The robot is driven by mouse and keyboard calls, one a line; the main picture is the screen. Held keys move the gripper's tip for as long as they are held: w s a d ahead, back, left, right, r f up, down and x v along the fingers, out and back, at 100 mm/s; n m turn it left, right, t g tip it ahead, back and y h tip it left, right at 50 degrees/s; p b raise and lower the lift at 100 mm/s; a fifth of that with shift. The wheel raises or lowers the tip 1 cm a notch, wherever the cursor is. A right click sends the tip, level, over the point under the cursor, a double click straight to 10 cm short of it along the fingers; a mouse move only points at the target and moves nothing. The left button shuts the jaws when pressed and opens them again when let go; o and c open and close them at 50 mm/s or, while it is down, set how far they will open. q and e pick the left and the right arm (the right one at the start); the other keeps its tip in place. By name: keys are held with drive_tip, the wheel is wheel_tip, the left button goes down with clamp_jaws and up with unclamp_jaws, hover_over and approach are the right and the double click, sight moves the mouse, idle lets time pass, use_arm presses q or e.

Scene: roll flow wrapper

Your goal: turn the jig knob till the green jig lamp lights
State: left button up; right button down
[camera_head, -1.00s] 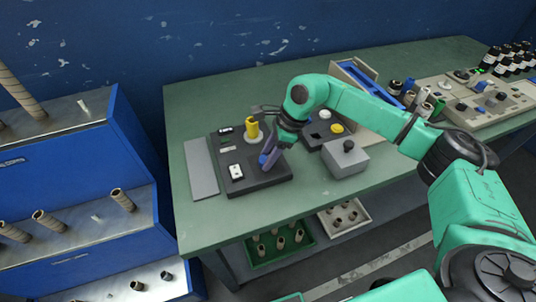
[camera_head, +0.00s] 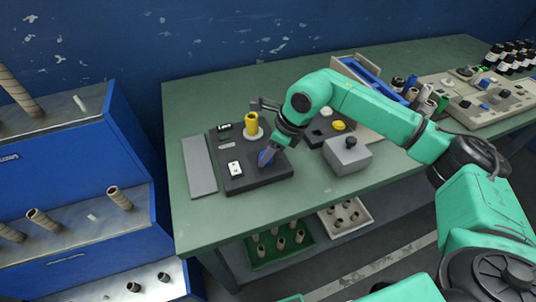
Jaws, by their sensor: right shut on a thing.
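The jig is a dark plate (camera_head: 258,184) on the green table, with a yellow cylinder (camera_head: 251,124) on a pale round base and a white block (camera_head: 234,168) on it. My right gripper (camera_head: 265,159) points down at the right part of the plate. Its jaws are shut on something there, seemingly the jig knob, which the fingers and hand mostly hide. I see no green lit lamp on the jig. My left gripper is not in view.
A grey box with a black knob (camera_head: 346,157) stands right of the jig, beside a dark panel with a yellow button (camera_head: 338,125). A grey flat plate (camera_head: 199,166) lies left. A control panel and bottles stand far right. The table's front is clear.

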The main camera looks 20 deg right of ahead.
drive_tip(key=shift+m+t+h+b, duration=0.4)
drive_tip(key=shift+m+b, duration=0.15)
drive_tip(key=shift+m, duration=0.65)
drive_tip(key=shift+r, duration=0.1)
drive_tip(key=shift+c, duration=1.7)
unclamp_jaws()
drive_tip(key=v, duration=1.4)
drive_tip(key=shift+r+b, duration=0.25)
drive_tip(key=shift+b, duration=0.15)
drive_tip(key=shift+s, duration=0.1)
